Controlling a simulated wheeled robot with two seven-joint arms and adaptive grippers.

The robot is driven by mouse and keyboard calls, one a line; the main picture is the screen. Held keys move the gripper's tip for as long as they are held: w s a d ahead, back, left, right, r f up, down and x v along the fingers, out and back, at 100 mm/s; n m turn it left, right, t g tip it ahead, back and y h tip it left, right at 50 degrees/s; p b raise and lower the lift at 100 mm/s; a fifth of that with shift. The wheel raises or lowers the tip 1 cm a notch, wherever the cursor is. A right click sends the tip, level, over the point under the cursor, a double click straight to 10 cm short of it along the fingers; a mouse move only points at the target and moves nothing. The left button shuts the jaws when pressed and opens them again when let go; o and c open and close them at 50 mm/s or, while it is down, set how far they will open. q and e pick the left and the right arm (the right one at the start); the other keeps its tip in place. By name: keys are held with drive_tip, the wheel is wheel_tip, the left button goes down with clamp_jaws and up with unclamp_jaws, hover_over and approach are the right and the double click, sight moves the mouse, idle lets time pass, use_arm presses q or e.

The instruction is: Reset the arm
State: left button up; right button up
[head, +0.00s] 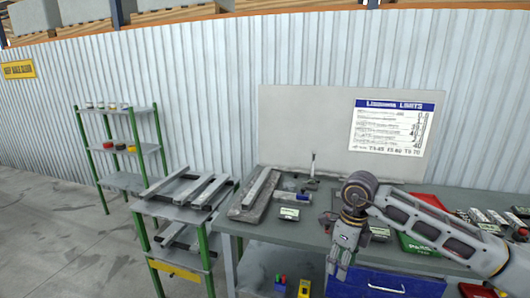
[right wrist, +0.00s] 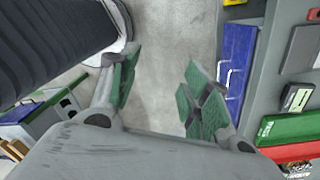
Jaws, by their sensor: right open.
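My right arm reaches in from the right in the head view, with its forearm over the table. My right gripper (head: 341,262) hangs pointing down at the front edge of the grey table (head: 262,237). In the right wrist view the right gripper (right wrist: 155,88) is open, its green-padded fingers wide apart. Only grey floor (right wrist: 168,60) shows between the fingers, and nothing is held. My left gripper is in neither view.
A green tray (head: 420,246) lies under my forearm. A blue drawer (head: 385,285) is below the tabletop. Metal bars (head: 262,188) lie on the table's left part. A shelf rack (head: 185,213) stands left of it. A limits chart (head: 392,127) hangs behind. Floor at left is clear.

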drive_tip(key=w+a+f+m+t+y, duration=0.1)
drive_tip(key=w+a+f+m+y, duration=0.4)
drive_tip(key=a+y, duration=0.25)
drive_tip(key=w+a+f+m+t+y, duration=0.1)
drive_tip(key=w+a+f+m+y, duration=0.35)
drive_tip(key=a+y, duration=0.35)
drive_tip(key=w+d+f+m+t+h, duration=0.1)
drive_tip(key=d+f+m+t+h, duration=0.4)
drive_tip(key=f+m, duration=0.7)
drive_tip(key=w+d+f+m+t+h, duration=0.15)
drive_tip(key=d+f+m+t, duration=0.55)
drive_tip(key=f, duration=0.9)
drive_tip(key=s+d+f+m+g+h, duration=0.3)
drive_tip(key=s+d+f+m+h, duration=0.15)
drive_tip(key=s+f, duration=0.7)
drive_tip(key=s+d+f+m+g+h, duration=0.25)
drive_tip(key=s+d+f+m, duration=0.2)
drive_tip(key=s+f, duration=0.65)
drive_tip(key=s+f+m+g+h, duration=0.1)
drive_tip(key=s+f, duration=0.3)
drive_tip(key=s, duration=0.7)
drive_tip(key=s+f+m+g, duration=0.2)
drive_tip(key=s+f+g, duration=0.2)
drive_tip(key=s, duration=0.7)
drive_tip(key=s+f+m+g+h, duration=0.1)
drive_tip(key=s+f, duration=0.4)
drive_tip(key=s, duration=0.7)
drive_tip(key=shift+f+m+g+h, duration=0.3)
drive_tip(key=shift+f+m+g, duration=0.1)
drive_tip(key=shift+m+g, duration=0.35)
